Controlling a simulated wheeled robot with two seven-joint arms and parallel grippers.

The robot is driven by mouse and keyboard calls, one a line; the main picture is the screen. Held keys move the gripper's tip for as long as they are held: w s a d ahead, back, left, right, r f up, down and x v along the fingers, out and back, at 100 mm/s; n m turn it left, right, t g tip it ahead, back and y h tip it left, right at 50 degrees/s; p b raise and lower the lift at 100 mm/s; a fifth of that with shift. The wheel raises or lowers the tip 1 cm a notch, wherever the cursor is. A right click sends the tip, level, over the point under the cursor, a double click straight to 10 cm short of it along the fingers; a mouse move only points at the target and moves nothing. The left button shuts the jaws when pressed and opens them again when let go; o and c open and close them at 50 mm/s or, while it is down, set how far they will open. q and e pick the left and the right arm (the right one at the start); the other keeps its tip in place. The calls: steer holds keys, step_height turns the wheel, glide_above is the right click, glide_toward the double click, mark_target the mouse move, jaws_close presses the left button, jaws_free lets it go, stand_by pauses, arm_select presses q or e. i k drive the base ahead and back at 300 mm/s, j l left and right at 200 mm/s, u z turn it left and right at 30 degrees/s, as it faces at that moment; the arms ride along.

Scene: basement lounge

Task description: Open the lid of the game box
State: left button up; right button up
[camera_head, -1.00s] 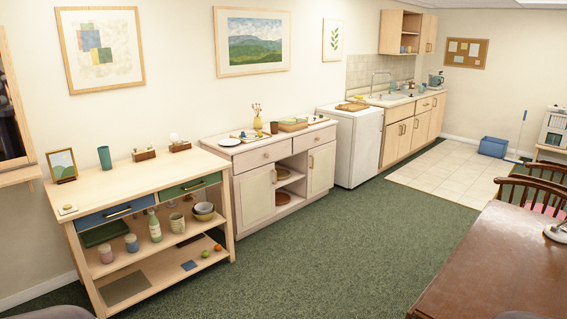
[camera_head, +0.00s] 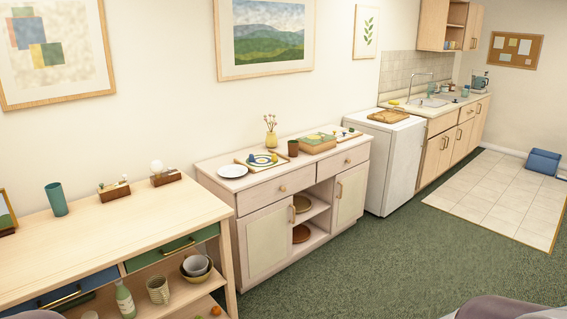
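What looks like the game box (camera_head: 318,144) is a tan box with a green and yellow patterned top. It sits on top of the pale sideboard (camera_head: 215,166), towards its back right part. Its top looks flat and shut, though it is small in view. No hand or gripper is at the box. Neither of my grippers is in view.
A square board with blue and yellow rings (camera_head: 262,161), a white plate (camera_head: 233,171), a yellow vase (camera_head: 271,137) and a brown cup (camera_head: 293,148) share the sideboard top. A wooden workbench (camera_head: 130,228) stands left. Green carpet (camera_head: 400,245) before the sideboard is clear.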

mark_target(319, 137)
steer(key=i+l+z, duration=0.1)
steer(key=i+z, duration=0.3)
steer(key=i, duration=0.45)
steer(key=i+j+z, duration=0.15)
steer(key=i+z, duration=0.2)
steer(key=i, duration=0.5)
steer(key=i+j+u, duration=0.1)
steer(key=i+u, duration=0.15)
steer(key=i, duration=0.3)
steer(key=i+u, duration=0.2)
steer(key=i, duration=0.35)
steer(key=i+l+u, duration=0.25)
steer(key=i, duration=0.25)
steer(key=i+l+u, duration=0.1)
steer(key=i+u, duration=0.15)
steer(key=i, duration=0.3)
steer(key=i+u, duration=0.35)
steer(key=i, duration=0.45)
